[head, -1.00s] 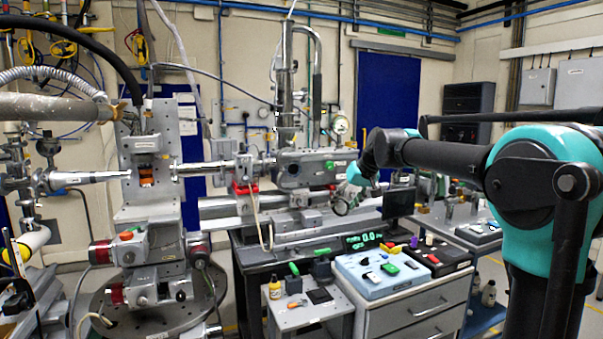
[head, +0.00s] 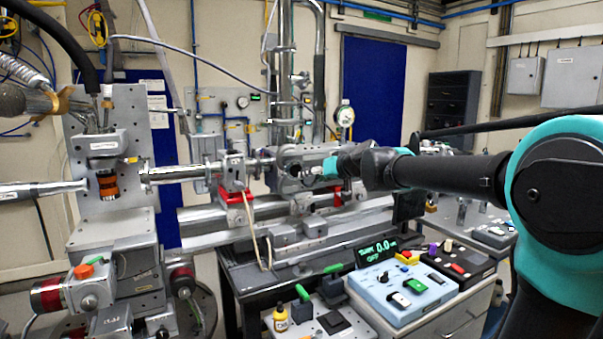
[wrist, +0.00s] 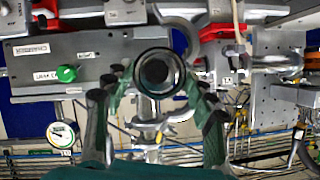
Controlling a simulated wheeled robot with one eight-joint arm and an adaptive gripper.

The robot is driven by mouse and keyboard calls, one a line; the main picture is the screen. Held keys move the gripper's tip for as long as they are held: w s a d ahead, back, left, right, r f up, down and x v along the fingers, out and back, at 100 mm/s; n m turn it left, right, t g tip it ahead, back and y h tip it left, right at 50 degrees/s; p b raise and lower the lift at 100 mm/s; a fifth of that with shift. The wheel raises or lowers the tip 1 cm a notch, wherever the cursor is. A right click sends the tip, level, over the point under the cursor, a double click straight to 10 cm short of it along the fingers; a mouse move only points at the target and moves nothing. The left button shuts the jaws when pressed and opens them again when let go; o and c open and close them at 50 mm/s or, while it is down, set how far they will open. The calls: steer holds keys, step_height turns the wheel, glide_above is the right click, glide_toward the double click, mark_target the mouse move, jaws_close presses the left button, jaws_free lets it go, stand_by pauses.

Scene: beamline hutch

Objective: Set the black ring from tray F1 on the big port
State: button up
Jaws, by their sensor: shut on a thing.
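In the wrist view, the black ring (wrist: 180,74) is between the green-padded fingers of my gripper (wrist: 158,82), which is shut on it. A round dark opening (wrist: 155,72) shows through the ring, roughly centred; it looks like the big port in the grey chamber (wrist: 95,58). I cannot tell whether the ring touches the port. I cannot make out which tray is F1.
A green knob (wrist: 66,73) and a dial gauge (wrist: 60,134) are close to the chamber. Red-footed rail mounts (head: 236,194) stand left of my gripper.

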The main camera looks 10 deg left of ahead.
glide_toward(296, 172)
steer(key=shift+f+x, duration=0.2)
steer(key=shift+x, duration=2.4)
steer(key=shift+w+a, duration=0.25)
steer(key=shift+w, duration=0.1)
steer(key=o, duration=1)
steer(key=shift+s, duration=0.1)
steer(key=v, duration=1.2)
steer(key=s+d+f+m+g+h, duration=0.1)
steer(key=s+d+f, duration=0.35)
steer(key=f, duration=0.45)
steer(key=s+d+f+g+h, duration=0.1)
steer(key=s+d+f+h, duration=0.15)
steer(key=s+f, duration=0.45)
steer(key=s+d+f+m+g+h, duration=0.1)
steer(key=s+d+f, duration=0.3)
steer(key=f, duration=0.7)
steer(key=s+d+f+m+g+h, duration=0.1)
steer(key=s+d+f, duration=0.2)
steer(key=s+f, duration=0.2)
steer(key=s+d+f+m+g+h, duration=0.1)
steer(key=s+d+f, duration=0.3)
steer(key=s+f, duration=0.1)
steer(key=s+d+f+g+h, duration=0.1)
steer(key=s+d+f+h, duration=0.1)
steer(key=s+d+f, duration=0.2)
steer(key=shift+s+d+f+m, duration=0.25)
steer(key=shift+s+f+m, duration=0.25)
steer(key=shift+f, duration=0.4)
